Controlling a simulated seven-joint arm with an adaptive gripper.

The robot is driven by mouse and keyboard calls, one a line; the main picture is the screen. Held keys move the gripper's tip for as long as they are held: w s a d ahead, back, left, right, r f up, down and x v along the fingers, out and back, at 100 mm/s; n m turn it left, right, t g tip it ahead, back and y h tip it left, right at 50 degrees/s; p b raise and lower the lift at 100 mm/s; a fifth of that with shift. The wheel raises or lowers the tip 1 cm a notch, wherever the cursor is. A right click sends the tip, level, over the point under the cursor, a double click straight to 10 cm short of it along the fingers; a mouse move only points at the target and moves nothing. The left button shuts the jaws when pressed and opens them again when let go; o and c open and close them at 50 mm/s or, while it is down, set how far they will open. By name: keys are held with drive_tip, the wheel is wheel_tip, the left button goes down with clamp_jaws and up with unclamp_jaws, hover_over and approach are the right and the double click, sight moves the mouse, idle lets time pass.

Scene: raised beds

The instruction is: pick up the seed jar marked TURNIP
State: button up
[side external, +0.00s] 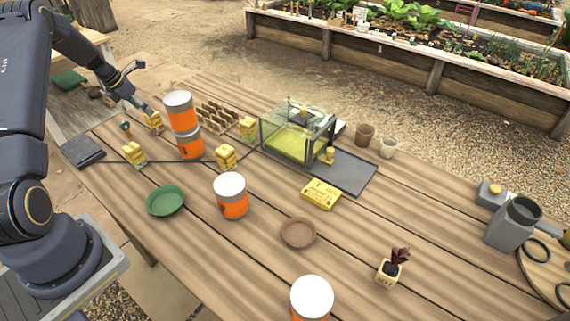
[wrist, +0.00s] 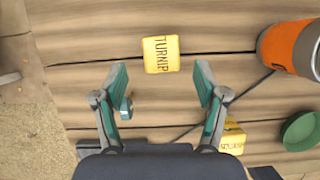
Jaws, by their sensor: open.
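The yellow seed jar marked TURNIP (wrist: 160,54) stands on the wooden table, its label reading sideways in the wrist view. It appears to be the yellow jar (side external: 153,120) by the far left table edge in the side view. My gripper (wrist: 160,76) is open and empty, its green-padded fingers spread apart. The jar lies just beyond the fingertips, roughly centred between them. In the side view my gripper (side external: 139,87) hangs above and slightly behind the jar. A second yellow jar (wrist: 232,140) lies near my right finger; its label is too small to read.
Stacked orange-and-white cans (side external: 180,112) stand right of the jar. A small green-topped object (side external: 125,127) is close by on the left. A green dish (side external: 165,200), a dark box (side external: 82,152) and other yellow jars (side external: 226,156) are nearby. A glass case (side external: 298,133) stands farther right.

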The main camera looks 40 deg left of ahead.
sight(155, 122)
drive_tip(key=x, duration=0.5)
drive_tip(key=shift+d, duration=0.1)
drive_tip(key=shift+c, duration=0.4)
drive_tip(key=c, duration=1.2)
